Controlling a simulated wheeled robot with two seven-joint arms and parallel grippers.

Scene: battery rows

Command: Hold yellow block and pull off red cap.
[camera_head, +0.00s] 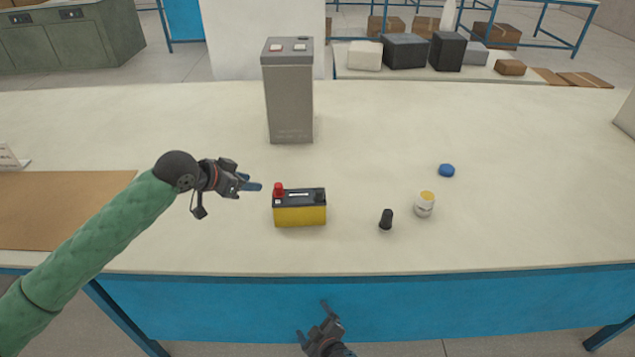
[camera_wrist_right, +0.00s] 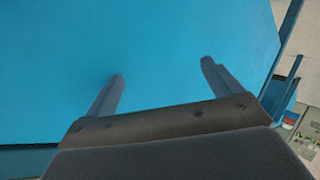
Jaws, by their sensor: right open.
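The yellow block (camera_head: 300,215) is a battery-like box with a dark top, upright on the table in the head view. The red cap (camera_head: 278,189) sits on its top at the left end. A dark post or cap shows at the top's right end.
A grey box (camera_head: 288,100) with switches stands behind the block. To the right are a black cylinder (camera_head: 386,219), a white jar with a yellow lid (camera_head: 424,206) and a blue disc (camera_head: 447,170). A brown mat (camera_head: 60,205) lies at left. The table's front edge (camera_head: 400,271) lies between my right gripper and the block.

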